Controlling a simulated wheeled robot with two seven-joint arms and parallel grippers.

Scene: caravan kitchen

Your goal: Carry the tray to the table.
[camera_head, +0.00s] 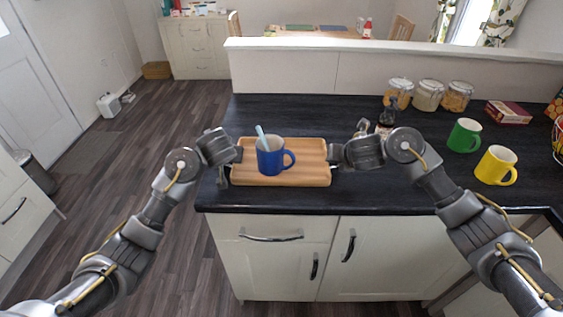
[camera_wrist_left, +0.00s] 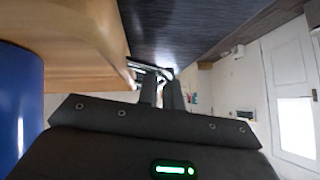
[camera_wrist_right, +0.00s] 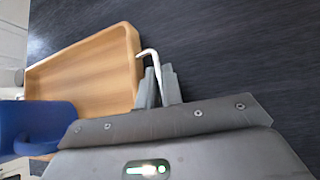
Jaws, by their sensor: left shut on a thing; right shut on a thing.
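The light wooden tray (camera_head: 310,176) is at the front left of the dark counter. A blue mug (camera_head: 270,160) with a light blue stick-like item (camera_head: 261,137) in it stands upright on the tray. My left gripper (camera_head: 238,155) is shut on the tray's left metal handle (camera_wrist_left: 148,69). My right gripper (camera_head: 334,154) is shut on the right handle (camera_wrist_right: 149,53). I cannot tell whether the tray touches the counter. The table (camera_head: 345,34) is at the back, beyond a low white partition, and is partly hidden by it.
A yellow mug (camera_head: 494,166), a green mug (camera_head: 463,136), glass jars (camera_head: 428,95), a dark bottle (camera_head: 388,115) and a red box (camera_head: 508,112) stand on the counter (camera_head: 290,113) to the right. The partition (camera_head: 320,72) borders its back. Open wooden floor (camera_head: 140,150) lies left.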

